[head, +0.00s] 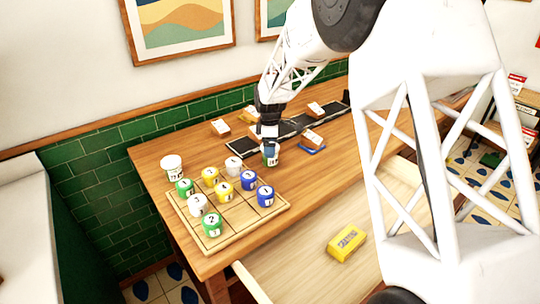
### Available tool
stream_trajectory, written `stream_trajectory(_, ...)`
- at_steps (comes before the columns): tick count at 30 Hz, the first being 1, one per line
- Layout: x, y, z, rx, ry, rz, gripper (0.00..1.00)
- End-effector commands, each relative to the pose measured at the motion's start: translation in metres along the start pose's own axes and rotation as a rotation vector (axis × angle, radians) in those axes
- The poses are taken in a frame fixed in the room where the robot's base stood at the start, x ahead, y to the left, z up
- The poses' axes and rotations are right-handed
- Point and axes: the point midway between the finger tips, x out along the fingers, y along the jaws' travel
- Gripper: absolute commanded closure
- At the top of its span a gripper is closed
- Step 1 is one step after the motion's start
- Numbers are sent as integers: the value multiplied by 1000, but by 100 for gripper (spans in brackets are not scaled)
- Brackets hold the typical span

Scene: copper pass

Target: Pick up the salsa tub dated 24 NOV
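Several small tubs with white lids and green, yellow, white or blue bands stand on a gridded wooden board (245,218). They include a front green tub (212,225), a rear green tub (185,188), a yellow tub (223,192) and a blue tub (265,196). Another tub with green on it (270,157) is off the board, directly under my gripper (268,138). The fingers are at the top of this tub; I cannot tell whether they grip it or whether it rests on the table. The date marks are too small to read, so the 24 NOV tub cannot be singled out.
A white tub (172,168) stands on the table (155,160) behind the board. A green tiled wall (105,165) borders the back.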

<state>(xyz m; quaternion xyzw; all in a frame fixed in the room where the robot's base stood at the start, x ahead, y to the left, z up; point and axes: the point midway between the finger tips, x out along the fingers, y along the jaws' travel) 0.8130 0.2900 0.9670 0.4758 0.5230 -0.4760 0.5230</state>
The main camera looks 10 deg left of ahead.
Motion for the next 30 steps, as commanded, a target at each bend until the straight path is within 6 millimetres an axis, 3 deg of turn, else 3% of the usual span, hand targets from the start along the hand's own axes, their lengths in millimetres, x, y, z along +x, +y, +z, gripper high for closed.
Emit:
stream_trajectory(11,38,0,-1,0,0,-1,3)
stream_trajectory(29,39,0,-1,0,0,0,3)
stream_trajectory(30,39,0,-1,0,0,0,9)
